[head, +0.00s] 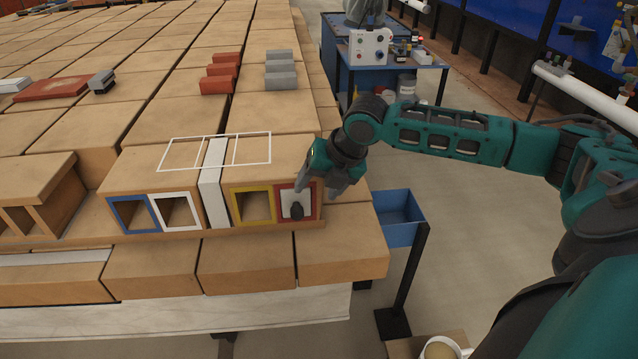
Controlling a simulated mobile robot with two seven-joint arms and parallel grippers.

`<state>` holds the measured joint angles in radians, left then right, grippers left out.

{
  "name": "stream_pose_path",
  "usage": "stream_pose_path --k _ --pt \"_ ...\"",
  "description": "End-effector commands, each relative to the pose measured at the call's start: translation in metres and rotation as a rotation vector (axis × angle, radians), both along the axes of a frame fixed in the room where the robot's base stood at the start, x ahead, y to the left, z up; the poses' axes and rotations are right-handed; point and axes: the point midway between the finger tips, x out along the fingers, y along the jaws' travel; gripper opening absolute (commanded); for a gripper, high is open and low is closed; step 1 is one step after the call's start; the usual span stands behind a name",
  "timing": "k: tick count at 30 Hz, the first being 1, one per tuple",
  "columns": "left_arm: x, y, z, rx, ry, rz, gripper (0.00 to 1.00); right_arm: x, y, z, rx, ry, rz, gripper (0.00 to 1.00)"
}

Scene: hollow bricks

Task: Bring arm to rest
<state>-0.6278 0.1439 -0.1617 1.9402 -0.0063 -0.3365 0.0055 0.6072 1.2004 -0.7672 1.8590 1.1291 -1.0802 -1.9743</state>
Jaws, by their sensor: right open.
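My right gripper (322,180) is at the front right corner of the hollow brick block, and its jaws are open. It is close beside the red-framed opening (315,208), which is filled by a white plate with a dark knob (297,210). Whether the fingers touch the knob or the block cannot be told. My right arm (450,135) reaches in from the right. The block also has a yellow-framed opening (273,207), a white-framed opening (196,213) and a blue-framed opening (116,214), all looking empty. My left gripper is not in view.
Red pieces (216,85) and grey pieces (279,82) lie on bricks behind. A white outline (163,155) marks the block's top. A blue bin (400,232) on a dark stand is right of the bricks. A blue workbench (390,62) stands farther back, with clear floor between.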

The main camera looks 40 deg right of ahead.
Motion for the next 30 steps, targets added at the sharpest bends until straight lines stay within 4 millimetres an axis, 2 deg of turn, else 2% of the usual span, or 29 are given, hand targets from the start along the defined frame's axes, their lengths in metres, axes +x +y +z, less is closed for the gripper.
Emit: stream_pose_path --k 13,16,20,23,27,30 --pt "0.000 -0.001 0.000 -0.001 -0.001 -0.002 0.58 0.000 0.000 -0.001 0.001 0.000 0.001 0.65" --pt "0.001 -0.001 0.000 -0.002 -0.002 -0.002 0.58 0.000 0.009 -0.008 0.025 -0.001 -0.017 0.65" --pt "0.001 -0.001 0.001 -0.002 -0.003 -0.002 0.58 0.000 0.045 -0.036 0.147 -0.012 -0.113 0.65" --pt "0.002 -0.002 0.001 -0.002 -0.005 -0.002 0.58 -0.006 0.086 -0.065 0.318 -0.019 -0.259 0.65" --pt "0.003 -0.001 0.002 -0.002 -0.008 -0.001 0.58 -0.023 0.137 -0.099 0.602 -0.005 -0.526 0.65" --pt "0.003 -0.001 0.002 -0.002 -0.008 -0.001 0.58 -0.041 0.163 -0.119 0.805 0.023 -0.740 0.65"
